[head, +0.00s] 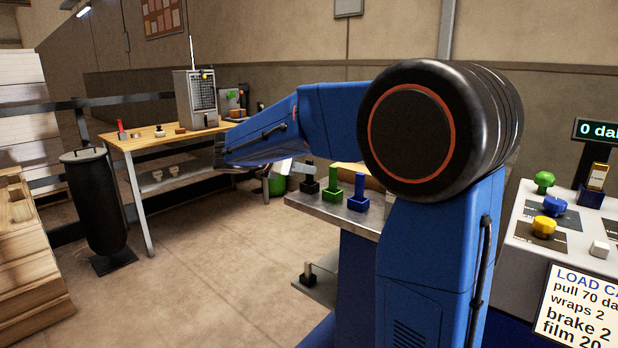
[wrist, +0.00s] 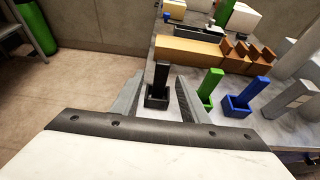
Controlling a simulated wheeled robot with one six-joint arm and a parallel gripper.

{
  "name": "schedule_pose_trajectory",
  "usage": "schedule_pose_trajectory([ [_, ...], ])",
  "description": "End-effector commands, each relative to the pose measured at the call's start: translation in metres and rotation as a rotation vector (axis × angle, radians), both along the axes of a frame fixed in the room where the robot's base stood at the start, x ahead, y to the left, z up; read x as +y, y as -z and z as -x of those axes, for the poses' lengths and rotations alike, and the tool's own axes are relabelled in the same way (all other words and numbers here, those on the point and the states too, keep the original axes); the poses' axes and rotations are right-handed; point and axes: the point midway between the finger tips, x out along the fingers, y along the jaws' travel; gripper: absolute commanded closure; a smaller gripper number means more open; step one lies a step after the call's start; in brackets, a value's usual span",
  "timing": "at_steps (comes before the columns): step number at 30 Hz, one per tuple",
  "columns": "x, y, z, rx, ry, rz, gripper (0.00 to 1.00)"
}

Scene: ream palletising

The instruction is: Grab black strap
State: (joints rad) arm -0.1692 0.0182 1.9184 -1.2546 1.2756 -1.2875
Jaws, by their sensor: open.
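The black strap (wrist: 161,76) stands upright in a small black holder (wrist: 157,98) at the near-left edge of the grey table in the wrist view. In the head view the black strap (head: 309,172) is at the left of a row with a green one and a blue one. My gripper (wrist: 160,88) is open, with one finger on each side of the black strap in the picture; I cannot tell whether either finger touches it. In the head view my gripper (head: 287,170) is small and partly hidden by my arm.
A green strap (wrist: 211,82) and a blue strap (wrist: 254,91) stand in holders right of the black one. A wooden block (wrist: 190,51) lies behind them. A wooden workbench (head: 150,139) stands at the left, with open floor before it.

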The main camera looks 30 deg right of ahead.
Motion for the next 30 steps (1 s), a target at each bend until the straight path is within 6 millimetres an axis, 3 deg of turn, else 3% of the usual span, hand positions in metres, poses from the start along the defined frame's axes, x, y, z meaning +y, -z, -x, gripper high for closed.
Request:
schedule_pose_trajectory([
  [6,-0.023,0.011,-0.008,0.001,0.003,-0.001,0.59],
  [14,-0.033,0.014,-0.011,0.001,0.001,-0.001,0.59],
  [24,-0.07,0.028,-0.024,0.002,0.002,0.0,0.59],
  [30,-0.073,0.029,-0.026,0.002,0.001,0.0,0.59],
])
